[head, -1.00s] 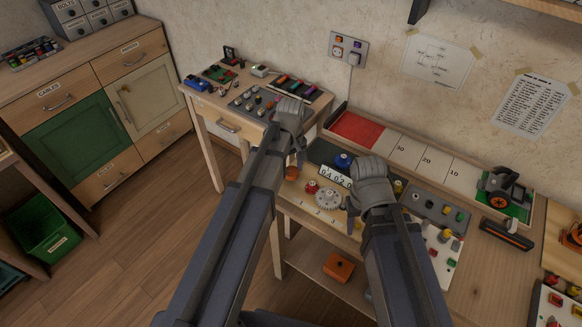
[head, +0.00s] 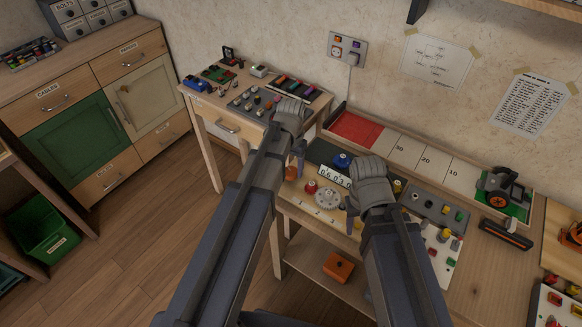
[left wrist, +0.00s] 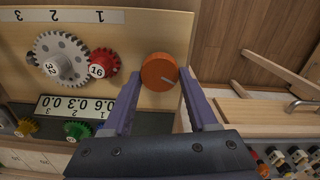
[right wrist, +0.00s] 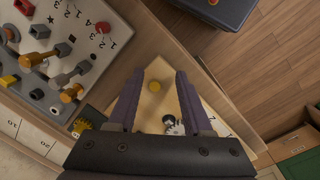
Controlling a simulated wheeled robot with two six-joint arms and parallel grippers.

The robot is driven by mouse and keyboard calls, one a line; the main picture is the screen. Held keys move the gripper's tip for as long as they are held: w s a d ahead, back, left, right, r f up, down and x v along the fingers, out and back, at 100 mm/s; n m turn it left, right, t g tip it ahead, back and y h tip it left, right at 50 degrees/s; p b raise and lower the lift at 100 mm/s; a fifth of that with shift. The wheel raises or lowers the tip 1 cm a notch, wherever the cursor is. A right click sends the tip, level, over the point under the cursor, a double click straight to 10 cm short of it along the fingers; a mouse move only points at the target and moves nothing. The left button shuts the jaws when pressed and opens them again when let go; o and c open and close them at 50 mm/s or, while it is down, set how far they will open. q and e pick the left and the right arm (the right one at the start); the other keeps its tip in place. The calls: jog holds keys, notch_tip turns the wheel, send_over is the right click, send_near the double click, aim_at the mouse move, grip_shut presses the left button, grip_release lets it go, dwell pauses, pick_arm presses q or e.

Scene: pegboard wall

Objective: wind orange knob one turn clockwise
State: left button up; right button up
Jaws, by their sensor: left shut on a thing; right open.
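The orange knob (left wrist: 160,72) is a round disc with a pale pointer line on a light wooden board. In the left wrist view it sits between the fingertips of my left gripper (left wrist: 161,78), which is shut on it. In the head view the knob (head: 291,173) is partly hidden by this gripper (head: 297,164). Beside it are a red gear (left wrist: 103,64) marked 16 and a larger grey gear (left wrist: 61,62) marked 32. A white number counter (left wrist: 76,107) stands along the board's edge. My right gripper (right wrist: 157,84) is open and empty above the bench.
A panel with knobs and pegs (right wrist: 60,45) lies to the left in the right wrist view. A yellow button (right wrist: 158,85) shows between the right fingers. An orange box (head: 338,266) sits on the lower shelf. A side table (head: 228,118) with switches stands left of the bench.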

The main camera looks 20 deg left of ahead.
pick_arm(q)
jog(key=m, duration=0.4)
jog(key=shift+m, duration=0.3)
jog(key=m, duration=0.4)
jog(key=shift+s+d+m, duration=0.1)
jog(key=shift+m, duration=0.2)
jog(key=m, duration=0.9)
jog(key=shift+s, duration=0.15)
jog(key=shift+m, duration=0.4)
jog(key=o, duration=1.4)
jog(key=shift+r, duration=0.1)
pick_arm(e)
jog(key=shift+r, duration=0.1)
